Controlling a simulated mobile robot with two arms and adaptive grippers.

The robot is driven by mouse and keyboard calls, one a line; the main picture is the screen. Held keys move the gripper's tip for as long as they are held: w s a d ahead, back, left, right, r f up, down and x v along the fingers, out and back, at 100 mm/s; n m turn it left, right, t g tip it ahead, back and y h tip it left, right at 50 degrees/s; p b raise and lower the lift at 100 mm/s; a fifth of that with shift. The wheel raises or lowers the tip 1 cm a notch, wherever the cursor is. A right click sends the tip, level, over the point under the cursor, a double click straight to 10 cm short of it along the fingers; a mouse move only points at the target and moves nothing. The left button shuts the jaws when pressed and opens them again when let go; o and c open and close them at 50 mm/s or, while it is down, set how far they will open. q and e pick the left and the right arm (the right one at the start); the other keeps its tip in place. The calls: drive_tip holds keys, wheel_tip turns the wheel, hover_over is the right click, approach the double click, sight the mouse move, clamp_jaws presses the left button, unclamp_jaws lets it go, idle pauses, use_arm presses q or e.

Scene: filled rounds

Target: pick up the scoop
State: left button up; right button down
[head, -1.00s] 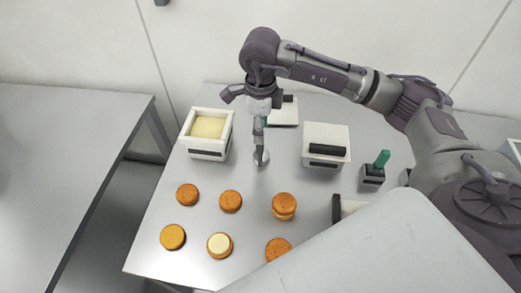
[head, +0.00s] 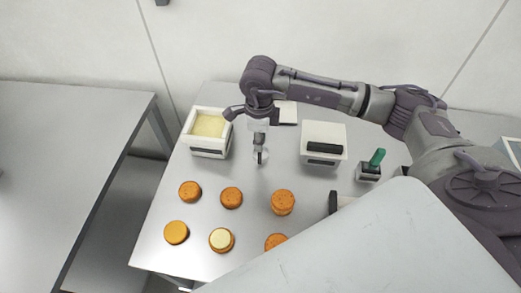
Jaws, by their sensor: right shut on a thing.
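My right gripper (head: 259,121) is over the middle of the table, pointing down, shut on the scoop. The scoop (head: 260,142) hangs below the fingers, with a grey shaft and a small round metallic end. Its end shows just right of the box of cream filling, above the rounds. Whether it touches the table is hard to tell. Its handle is mostly hidden by the gripper. My left gripper is not in view.
A white box of pale cream filling (head: 194,141) stands at left. Several orange-brown rounds (head: 231,198) lie in front; one has cream on top (head: 220,240). A white lidded box (head: 323,133) and a green-handled tool in a holder (head: 369,172) stand at right.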

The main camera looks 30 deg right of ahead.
idle(0.4)
drive_tip(key=shift+r+b, duration=0.35)
drive_tip(key=shift+r, duration=0.1)
wheel_tip(320, 180, up, 2)
drive_tip(key=shift+w+r+b, duration=0.1)
drive_tip(key=shift+r+b, duration=0.1)
drive_tip(key=shift+b, duration=0.55)
drive_tip(key=s+d+r+b, duration=0.4)
drive_tip(key=s+d+r, duration=0.3)
drive_tip(key=s+d, duration=0.1)
drive_tip(key=shift+s+r, duration=0.4)
drive_tip(key=shift+w, duration=0.1)
